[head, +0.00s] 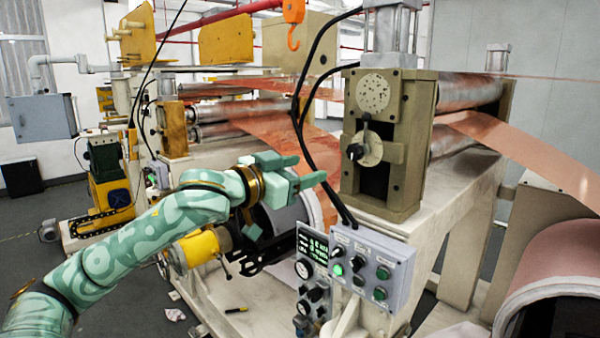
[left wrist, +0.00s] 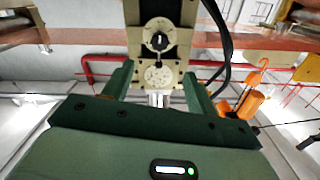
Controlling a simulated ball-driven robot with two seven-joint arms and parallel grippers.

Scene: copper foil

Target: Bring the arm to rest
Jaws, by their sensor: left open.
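My left arm (head: 125,250), patterned in light and dark green, reaches in from the lower left in the head view. Its gripper (head: 312,170) is open and empty, held in the air left of the roller stand and above the control panel. In the left wrist view the two green fingers (left wrist: 160,85) stand apart with nothing between them. Beyond them that view shows the beige roller stand upside down. My right gripper is not in view.
The beige roller stand (head: 410,150) with black cables stands right of the gripper. A grey control panel (head: 368,268) is below it. Copper foil (head: 520,150) runs off to the right. An orange hook (head: 293,35) hangs above. Open floor (head: 110,295) shows at lower left.

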